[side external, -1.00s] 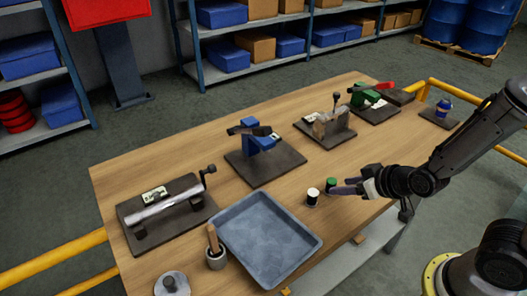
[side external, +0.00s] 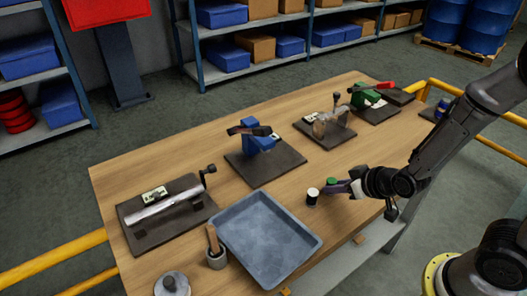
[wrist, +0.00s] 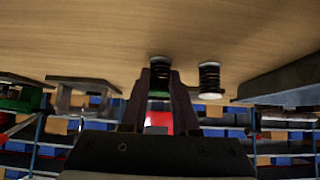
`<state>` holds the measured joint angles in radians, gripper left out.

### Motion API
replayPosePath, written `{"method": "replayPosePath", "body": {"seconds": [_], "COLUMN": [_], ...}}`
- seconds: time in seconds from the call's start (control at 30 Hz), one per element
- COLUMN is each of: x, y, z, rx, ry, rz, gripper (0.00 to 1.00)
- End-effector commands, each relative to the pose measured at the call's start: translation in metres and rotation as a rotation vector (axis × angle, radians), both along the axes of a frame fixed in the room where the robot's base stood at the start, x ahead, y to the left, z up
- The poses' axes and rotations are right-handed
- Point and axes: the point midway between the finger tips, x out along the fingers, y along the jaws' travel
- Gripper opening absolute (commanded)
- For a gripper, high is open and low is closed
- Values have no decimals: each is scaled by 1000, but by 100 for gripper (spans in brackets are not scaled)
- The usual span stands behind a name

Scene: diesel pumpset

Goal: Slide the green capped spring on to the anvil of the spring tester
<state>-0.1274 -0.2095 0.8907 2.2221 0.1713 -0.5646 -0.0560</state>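The green capped spring (side external: 331,183) stands upright on the bench beside a white capped spring (side external: 312,196). In the wrist view, upside down, the dark coil (wrist: 160,69) shows between my fingertips, with its green cap (wrist: 158,95) lower in the gap. My gripper (side external: 337,187) is low at the green capped spring, its fingers either side of it and apart. Contact with the spring cannot be made out. A blue device with a dark lever (side external: 258,140) stands on a dark plate at mid-bench; which device is the spring tester is not clear, and no anvil is clearly visible.
A grey tray (side external: 312,243) lies left of the springs. The white capped spring in the wrist view (wrist: 210,79) is close beside my fingers. A grey device (side external: 322,127) and a green device (side external: 365,98) stand farther back. Bare wood lies between the springs and blue device.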

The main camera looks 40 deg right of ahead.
Motion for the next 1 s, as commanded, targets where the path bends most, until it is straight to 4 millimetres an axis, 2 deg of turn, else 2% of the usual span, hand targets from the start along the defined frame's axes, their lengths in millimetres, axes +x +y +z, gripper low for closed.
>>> {"method": "replayPosePath", "body": {"seconds": [1.0], "x": [0], "y": [0], "z": [4], "rx": [0], "ry": [0], "rz": [0], "gripper": [5]}}
